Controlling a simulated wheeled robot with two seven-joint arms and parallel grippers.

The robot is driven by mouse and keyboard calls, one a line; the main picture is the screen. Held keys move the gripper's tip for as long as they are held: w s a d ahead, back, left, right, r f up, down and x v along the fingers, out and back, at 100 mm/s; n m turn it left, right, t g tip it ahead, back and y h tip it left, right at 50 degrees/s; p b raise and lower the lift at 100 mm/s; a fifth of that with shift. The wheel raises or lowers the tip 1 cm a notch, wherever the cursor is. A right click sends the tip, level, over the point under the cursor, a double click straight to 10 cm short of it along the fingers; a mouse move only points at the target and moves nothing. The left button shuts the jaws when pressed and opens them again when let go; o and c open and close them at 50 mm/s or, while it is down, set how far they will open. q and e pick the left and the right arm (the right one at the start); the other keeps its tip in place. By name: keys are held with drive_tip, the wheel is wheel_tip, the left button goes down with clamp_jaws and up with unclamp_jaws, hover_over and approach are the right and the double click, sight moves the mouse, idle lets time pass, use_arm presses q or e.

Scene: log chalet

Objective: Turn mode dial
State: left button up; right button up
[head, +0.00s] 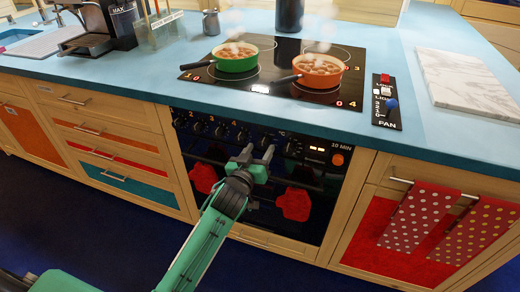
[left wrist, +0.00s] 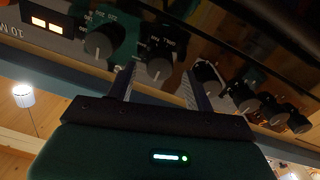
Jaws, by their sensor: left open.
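The oven's black control panel carries a row of dials. The mode dial (left wrist: 160,70), black with a pale pointer line, shows in the left wrist view between my finger tips. In the head view it is largely hidden behind my left gripper (head: 258,154). That gripper, also in the left wrist view (left wrist: 160,78), is open and empty, with one finger on each side of the dial in the picture. I cannot tell whether the fingers touch it. The temperature dial (left wrist: 98,45) sits beside it, also in the head view (head: 292,149). My right gripper is not in view.
Several smaller burner knobs (left wrist: 245,97) line the panel on the other side. A lit timer display (head: 317,149) is at the right. Red oven mitts (head: 203,178) hang below. Two steaming pans stand on the hob (head: 260,92) above. The floor in front is clear.

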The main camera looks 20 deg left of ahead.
use_arm(q)
drive_tip(key=shift+w, duration=0.6)
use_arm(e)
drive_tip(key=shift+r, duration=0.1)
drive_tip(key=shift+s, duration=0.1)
use_arm(q)
drive_tip(key=c, duration=1)
drive_tip(key=shift+r, duration=0.1)
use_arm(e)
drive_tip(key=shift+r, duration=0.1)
use_arm(q)
drive_tip(key=m+p, duration=0.5)
drive_tip(key=shift+d+r, duration=0.1)
drive_tip(key=shift+r, duration=0.05)
drive_tip(key=m+p, duration=0.3)
drive_tip(key=m, duration=0.4)
drive_tip(key=shift+d, duration=0.1)
drive_tip(key=shift+f+m+p, duration=0.2)
drive_tip(key=shift+m+p, duration=0.3)
drive_tip(key=shift+m, duration=0.5)
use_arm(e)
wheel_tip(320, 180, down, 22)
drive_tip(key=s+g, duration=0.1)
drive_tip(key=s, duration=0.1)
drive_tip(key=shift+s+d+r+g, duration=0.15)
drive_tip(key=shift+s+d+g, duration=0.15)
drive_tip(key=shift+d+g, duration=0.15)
